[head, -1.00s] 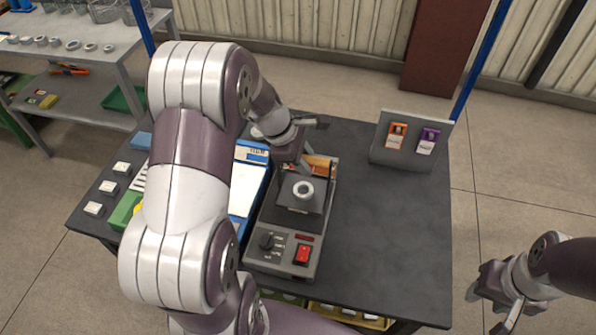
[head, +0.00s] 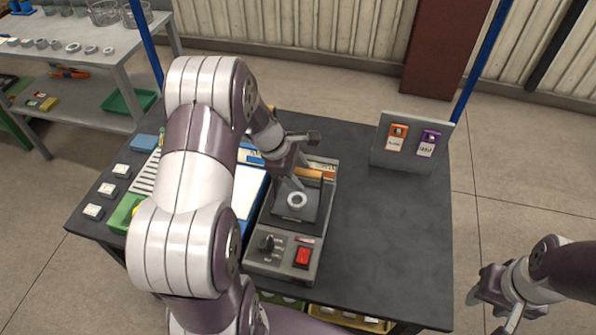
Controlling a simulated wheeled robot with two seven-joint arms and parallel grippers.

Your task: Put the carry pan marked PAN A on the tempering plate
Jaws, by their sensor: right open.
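The tempering plate (head: 285,253) is the grey unit with a black knob and a red switch, in the middle of the table. A small dark square carry pan (head: 314,206) with a pale ring in it is over the plate's upper surface. I cannot tell whether it touches, and I cannot read a PAN A mark. My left gripper (head: 296,184) points down at the pan's far side and appears shut on it; the fingertips are small and partly hidden. My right gripper (head: 487,299) is open and empty, off the table's right side.
A grey stand (head: 392,160) with an orange and a purple tag is at the back right. The table's right part (head: 385,235) is clear. A blue-edged board, partly behind my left arm, and several small pale blocks lie left. A shelf (head: 75,70) with rings stands back left.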

